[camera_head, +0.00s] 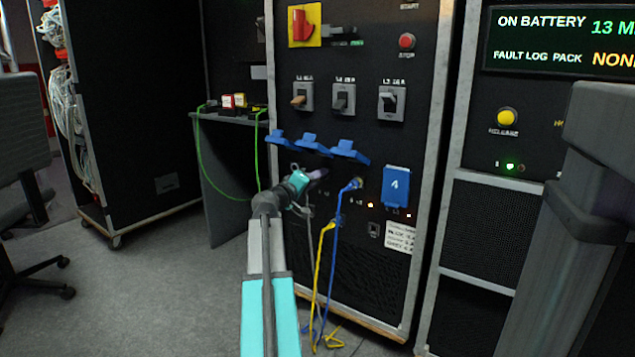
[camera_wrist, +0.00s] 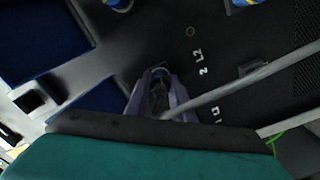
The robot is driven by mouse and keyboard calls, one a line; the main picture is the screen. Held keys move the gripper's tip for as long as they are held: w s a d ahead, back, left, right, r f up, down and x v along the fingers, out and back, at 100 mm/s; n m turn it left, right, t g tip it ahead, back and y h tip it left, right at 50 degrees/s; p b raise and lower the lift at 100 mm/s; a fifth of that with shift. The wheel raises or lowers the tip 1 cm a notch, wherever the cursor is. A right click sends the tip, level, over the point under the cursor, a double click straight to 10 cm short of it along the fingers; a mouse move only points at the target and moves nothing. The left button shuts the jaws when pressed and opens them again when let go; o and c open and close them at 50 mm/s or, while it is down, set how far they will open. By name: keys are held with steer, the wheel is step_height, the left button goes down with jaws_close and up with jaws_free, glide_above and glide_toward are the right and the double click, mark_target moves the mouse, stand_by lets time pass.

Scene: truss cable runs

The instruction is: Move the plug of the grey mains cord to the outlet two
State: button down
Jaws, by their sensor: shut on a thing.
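My gripper (camera_head: 318,174) is at the black panel, just below the raised blue outlet covers. In the wrist view its pale purple fingers (camera_wrist: 160,98) are shut on a dark plug (camera_wrist: 159,88), mostly hidden between them. A grey cord (camera_wrist: 240,83) runs from the fingers toward the upper right. The fingers are beside the white marking "2 L2" on the panel; a blue-rimmed round shape shows at their tips. I cannot tell whether the plug is seated. The middle raised cover (camera_head: 312,144) is above the gripper; the outlet under it is hidden by the gripper.
A blue cord's plug (camera_head: 352,185) sits to the right of my gripper, and a yellow cord (camera_head: 325,250) hangs below. A shut blue cover marked 4 (camera_head: 396,185) is further right. Switches (camera_head: 344,98) are above. A green cord (camera_head: 212,178) hangs at the left.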

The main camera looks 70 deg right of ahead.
steer(key=shift+s+d+m+b, duration=0.15)
steer(key=shift+m+b, duration=0.25)
steer(key=shift+b, duration=0.15)
steer(key=shift+r+m, duration=0.1)
steer(key=shift+m, duration=0.3)
steer(key=shift+m, duration=1.4)
steer(key=c, duration=1.4)
jaws_free()
steer(key=shift+c, duration=0.2)
